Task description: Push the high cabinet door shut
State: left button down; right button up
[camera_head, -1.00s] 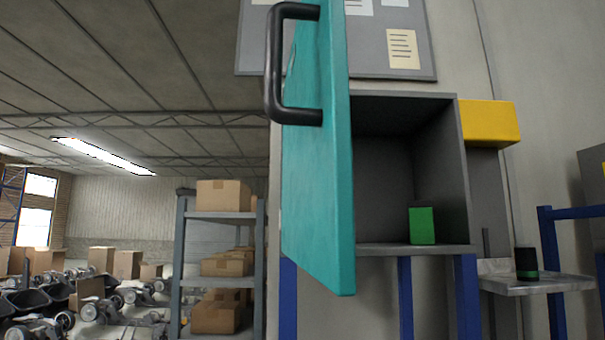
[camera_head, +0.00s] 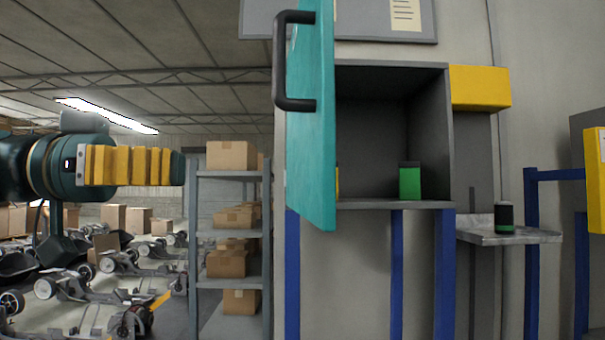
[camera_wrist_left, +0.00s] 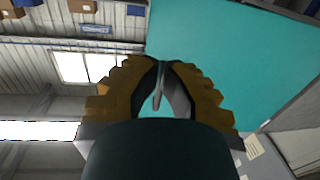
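The teal high cabinet door (camera_head: 311,135) stands wide open, swung out toward me at the left side of the grey cabinet (camera_head: 395,204). Its dark handle (camera_head: 280,62) is on the door's left face. My left gripper (camera_head: 180,167) has yellow ribbed fingers and is left of the door, with a clear gap in the head view. My right gripper is not in view.
A green-and-black item (camera_head: 410,182) stands inside the cabinet. A dark can (camera_head: 504,217) stands on a small ledge (camera_head: 530,236) to the right. Shelves with cardboard boxes (camera_head: 231,155) stand behind, left of the door. A yellow box (camera_head: 480,88) is right of the cabinet.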

aim_at(319, 169)
pick_arm(q)
jog(key=d, duration=0.4)
jog(key=w+d+p, duration=0.1)
jog(key=d, duration=0.9)
jog(key=shift+w, duration=0.35)
